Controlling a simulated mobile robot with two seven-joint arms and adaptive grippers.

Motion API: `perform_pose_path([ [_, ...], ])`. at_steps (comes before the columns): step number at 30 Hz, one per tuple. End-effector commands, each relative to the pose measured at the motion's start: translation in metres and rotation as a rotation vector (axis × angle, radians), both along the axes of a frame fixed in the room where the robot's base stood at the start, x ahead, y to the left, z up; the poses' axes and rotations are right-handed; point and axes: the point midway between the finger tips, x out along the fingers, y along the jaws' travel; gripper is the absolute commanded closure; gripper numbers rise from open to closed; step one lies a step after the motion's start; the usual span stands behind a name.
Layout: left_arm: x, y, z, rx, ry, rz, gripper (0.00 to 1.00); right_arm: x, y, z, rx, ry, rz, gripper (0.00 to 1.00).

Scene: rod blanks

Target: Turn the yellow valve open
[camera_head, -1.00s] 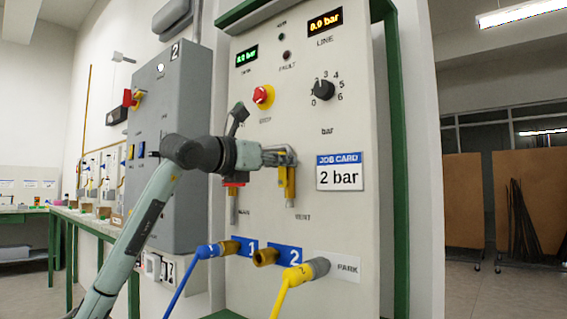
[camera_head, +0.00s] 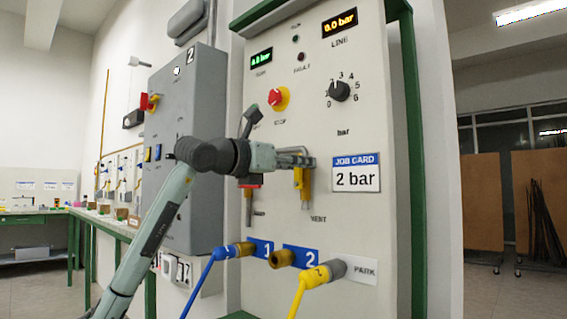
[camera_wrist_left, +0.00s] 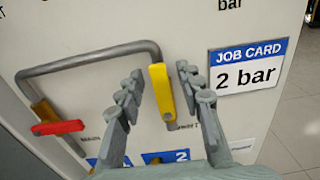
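The yellow valve handle (camera_head: 306,188) hangs down on the pale panel, above the VENT label. In the left wrist view the yellow handle (camera_wrist_left: 162,92) points down, slightly tilted, at the end of a bent grey pipe (camera_wrist_left: 90,60). My left gripper (camera_head: 298,160) is in front of the panel at the handle's upper part. In the left wrist view its fingers (camera_wrist_left: 159,78) are open, one on each side of the yellow handle, with visible gaps. A red valve handle (camera_wrist_left: 58,127) is at the pipe's other end. My right gripper is in neither view.
The job card (camera_head: 357,173) reads 2 bar, right of the valve. Above are a red stop button (camera_head: 275,98) and a black knob (camera_head: 339,91). Below, a blue hose (camera_head: 205,278) and a yellow hose (camera_head: 299,294) hang from couplings. A grey cabinet (camera_head: 180,110) stands left.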

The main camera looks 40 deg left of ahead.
Motion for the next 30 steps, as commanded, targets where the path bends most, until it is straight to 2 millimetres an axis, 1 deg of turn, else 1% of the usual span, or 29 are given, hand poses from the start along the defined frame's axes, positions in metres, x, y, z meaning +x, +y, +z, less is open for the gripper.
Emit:
perform_pose_path([
  [5, -0.030, 0.004, -0.001, 0.005, 0.001, 0.005, 0.64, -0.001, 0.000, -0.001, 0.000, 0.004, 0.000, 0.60],
  [10, -0.068, 0.006, -0.001, 0.006, 0.003, 0.005, 0.64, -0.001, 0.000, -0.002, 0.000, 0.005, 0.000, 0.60],
  [15, -0.095, 0.007, -0.001, 0.002, 0.002, 0.002, 0.64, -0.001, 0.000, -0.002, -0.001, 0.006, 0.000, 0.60],
  [18, -0.106, 0.008, 0.000, 0.001, 0.000, 0.001, 0.64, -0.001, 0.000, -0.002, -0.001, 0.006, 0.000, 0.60],
  [21, -0.112, 0.009, 0.000, 0.001, 0.001, 0.001, 0.64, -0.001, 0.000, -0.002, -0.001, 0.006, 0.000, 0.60],
  [30, -0.115, 0.009, 0.000, 0.001, 0.000, 0.001, 0.64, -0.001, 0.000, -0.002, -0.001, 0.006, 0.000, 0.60],
])
